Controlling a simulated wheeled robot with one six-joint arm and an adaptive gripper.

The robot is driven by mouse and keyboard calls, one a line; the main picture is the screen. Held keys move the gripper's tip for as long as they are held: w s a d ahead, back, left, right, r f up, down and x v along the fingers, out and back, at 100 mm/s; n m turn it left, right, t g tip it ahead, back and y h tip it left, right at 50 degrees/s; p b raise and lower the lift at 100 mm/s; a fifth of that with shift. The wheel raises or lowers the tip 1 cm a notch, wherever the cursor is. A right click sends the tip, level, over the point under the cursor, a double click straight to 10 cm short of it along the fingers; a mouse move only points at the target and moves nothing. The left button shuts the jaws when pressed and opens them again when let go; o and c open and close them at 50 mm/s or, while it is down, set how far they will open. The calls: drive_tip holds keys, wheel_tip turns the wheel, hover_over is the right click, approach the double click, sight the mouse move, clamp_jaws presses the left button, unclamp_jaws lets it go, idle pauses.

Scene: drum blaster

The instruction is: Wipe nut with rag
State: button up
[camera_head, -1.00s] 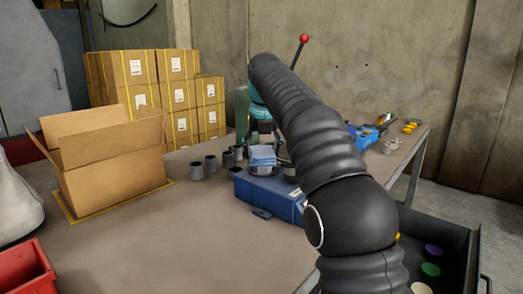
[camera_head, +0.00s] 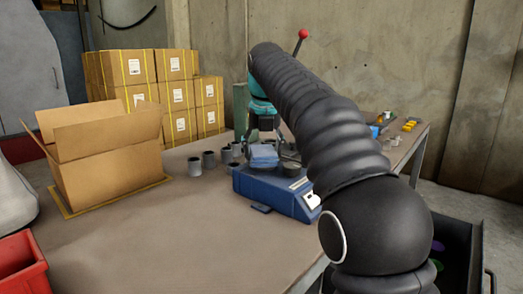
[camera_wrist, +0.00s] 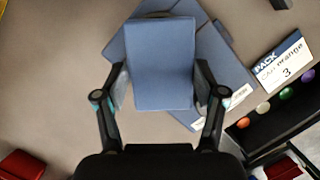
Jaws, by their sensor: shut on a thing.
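My gripper (camera_wrist: 160,88) is shut on a folded blue rag (camera_wrist: 160,60), with a finger against each side of it. In the head view the rag (camera_head: 264,156) is over the left part of a blue box-like unit (camera_head: 270,190). A grey round piece (camera_head: 290,168) shows on the unit just right of the rag; I cannot tell if it is the nut. Several grey hollow cylinders (camera_head: 209,160) stand on the table left of the unit. In the wrist view the rag covers part of the unit (camera_wrist: 222,62), and I cannot tell if it touches anything beneath.
An open cardboard box (camera_head: 110,165) stands at the left of the table (camera_head: 170,225), with stacked cartons (camera_head: 180,95) behind. A red bin (camera_head: 20,265) is at the front left. A dark drawer (camera_head: 455,215) is at the right. The table's front middle is clear.

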sight(261, 146)
idle(0.3)
drive_tip(key=shift+w+r+p, duration=0.15)
drive_tip(key=shift+w+p, duration=0.25)
drive_tip(key=shift+p, duration=0.25)
drive_tip(key=shift+w+a+p, duration=0.15)
drive_tip(key=shift+w+p, duration=0.45)
drive_tip(key=shift+p, duration=0.15)
drive_tip(key=shift+w+a, duration=0.15)
drive_tip(key=shift+w, duration=1.05)
drive_tip(key=shift+s+f, duration=0.1)
drive_tip(key=shift+f, duration=0.1)
drive_tip(key=shift+s+d+b, duration=0.15)
drive_tip(key=shift+s+b, duration=0.55)
drive_tip(key=shift+s, duration=0.35)
drive_tip(key=shift+s+d+b, duration=0.15)
drive_tip(key=shift+s+b, duration=0.55)
drive_tip(key=shift+s, duration=0.35)
drive_tip(key=shift+r, duration=0.1)
